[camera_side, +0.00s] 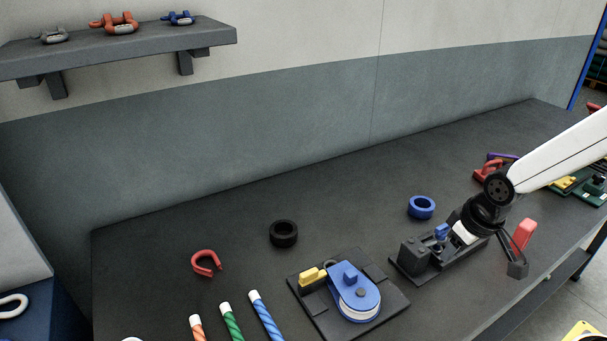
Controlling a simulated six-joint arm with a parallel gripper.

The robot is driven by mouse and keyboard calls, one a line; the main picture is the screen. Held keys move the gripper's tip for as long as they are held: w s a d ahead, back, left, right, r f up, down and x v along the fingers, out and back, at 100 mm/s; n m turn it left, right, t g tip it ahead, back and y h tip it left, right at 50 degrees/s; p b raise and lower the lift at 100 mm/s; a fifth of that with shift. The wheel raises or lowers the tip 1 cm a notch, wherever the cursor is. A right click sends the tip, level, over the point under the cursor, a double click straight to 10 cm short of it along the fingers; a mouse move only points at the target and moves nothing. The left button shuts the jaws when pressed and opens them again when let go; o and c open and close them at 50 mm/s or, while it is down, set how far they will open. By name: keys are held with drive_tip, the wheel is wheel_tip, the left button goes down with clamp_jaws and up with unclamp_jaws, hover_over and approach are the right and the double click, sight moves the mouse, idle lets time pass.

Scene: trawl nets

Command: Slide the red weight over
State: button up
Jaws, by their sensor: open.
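A red block (525,232), which looks like the red weight, stands near the right front edge of the bench, partly hidden by my gripper. My gripper (512,254) is open, low over the bench just in front of the red block. One dark finger shows clearly; the other is hard to make out. I cannot tell whether a finger touches the block.
A dark fixture (416,256) with blue and white parts sits left of my gripper. A blue ring (422,207), black ring (284,233), red hook (206,263) and blue pulley on a plate (357,299) lie further left. Red parts (488,170) lie behind my arm.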

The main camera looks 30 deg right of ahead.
drive_tip(key=w+d+n+t+h, duration=0.25)
drive_tip(key=w+d+n, duration=0.25)
drive_tip(key=w+d, duration=0.55)
drive_tip(key=n+t+h, duration=0.3)
drive_tip(key=n+t, duration=0.2)
drive_tip(key=n, duration=1)
approach(490, 164)
drive_tip(key=x, duration=0.3)
drive_tip(key=shift+w+f, duration=0.1)
drive_tip(key=shift+w, duration=0.05)
drive_tip(key=shift+x, duration=3.65)
clamp_jaws()
